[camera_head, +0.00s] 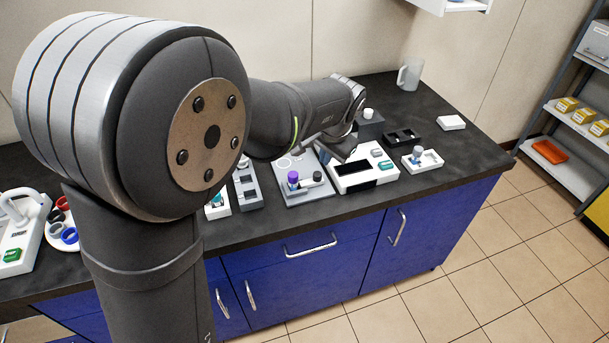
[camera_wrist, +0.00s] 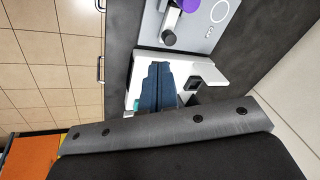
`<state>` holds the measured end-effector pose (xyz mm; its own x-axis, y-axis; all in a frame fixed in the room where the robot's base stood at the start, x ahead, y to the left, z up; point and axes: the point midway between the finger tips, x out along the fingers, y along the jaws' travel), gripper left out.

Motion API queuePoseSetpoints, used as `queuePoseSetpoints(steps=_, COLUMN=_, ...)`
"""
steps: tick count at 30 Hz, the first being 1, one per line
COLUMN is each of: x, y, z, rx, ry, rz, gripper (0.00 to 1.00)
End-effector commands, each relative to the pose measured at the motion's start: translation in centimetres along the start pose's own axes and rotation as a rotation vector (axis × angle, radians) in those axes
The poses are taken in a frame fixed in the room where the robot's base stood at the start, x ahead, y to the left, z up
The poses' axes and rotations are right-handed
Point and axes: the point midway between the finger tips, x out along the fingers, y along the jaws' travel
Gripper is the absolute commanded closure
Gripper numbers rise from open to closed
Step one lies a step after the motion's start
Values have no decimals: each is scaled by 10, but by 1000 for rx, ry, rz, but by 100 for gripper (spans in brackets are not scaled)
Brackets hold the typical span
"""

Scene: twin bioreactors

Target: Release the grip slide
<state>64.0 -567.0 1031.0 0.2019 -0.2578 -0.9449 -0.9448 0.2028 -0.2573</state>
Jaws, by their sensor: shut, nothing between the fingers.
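A white device (camera_head: 372,181) with a black window (camera_head: 352,169) and teal parts (camera_head: 377,152) stands on the dark counter. I cannot tell for certain which part is the grip slide. My gripper (camera_wrist: 160,67) is shut and empty, its dark blue fingers pressed together over the white device, which also shows in the wrist view (camera_wrist: 142,68). The fingers hide the middle of the device there. A bit of teal (camera_wrist: 135,104) shows left of them and a dark square opening (camera_wrist: 193,84) right of them. Contact between fingers and device cannot be told. In the head view my arm hides the fingertips.
A white tray (camera_head: 430,160) with a small vial stands right. Dark blocks (camera_head: 402,138) stand behind. The counter's far right is mostly clear.

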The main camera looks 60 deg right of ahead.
Motion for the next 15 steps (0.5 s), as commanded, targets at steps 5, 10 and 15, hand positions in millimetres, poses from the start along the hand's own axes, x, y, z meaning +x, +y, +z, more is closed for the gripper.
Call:
queuePoseSetpoints(steps=5, x=16, y=-5, z=21, rx=-417, ry=127, rz=78, gripper=100)
queuePoseSetpoints(steps=10, x=25, y=-12, z=39, rx=-800, ry=230, rz=152, gripper=100)
queuePoseSetpoints(steps=15, x=29, y=-20, z=54, rx=-1072, ry=299, rz=207, gripper=100)
